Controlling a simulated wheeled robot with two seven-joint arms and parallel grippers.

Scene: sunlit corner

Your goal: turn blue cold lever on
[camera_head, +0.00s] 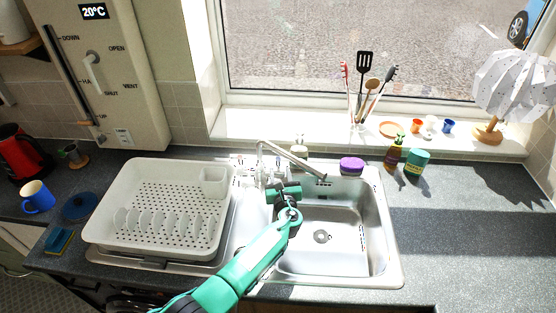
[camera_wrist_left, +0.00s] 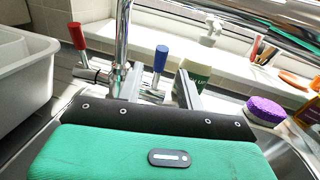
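The blue lever (camera_wrist_left: 160,58) stands upright at the tap base, right of the spout in the left wrist view. The red lever (camera_wrist_left: 77,37) is on the other side of the tap (camera_wrist_left: 122,40). My left gripper (camera_head: 283,187) is over the back left of the sink, close to the tap in the head view. In the left wrist view the left gripper (camera_wrist_left: 160,77) is open, with one finger on each side of the blue lever in the picture. Whether it touches the lever, I cannot tell. My right gripper is not in view.
A white dish rack (camera_head: 160,205) stands left of the sink (camera_head: 385,265). A soap bottle and a purple-topped sponge (camera_head: 351,165) are behind the sink. A brown bottle (camera_head: 394,155) and green container (camera_head: 417,163) are at the back right. The right counter is clear.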

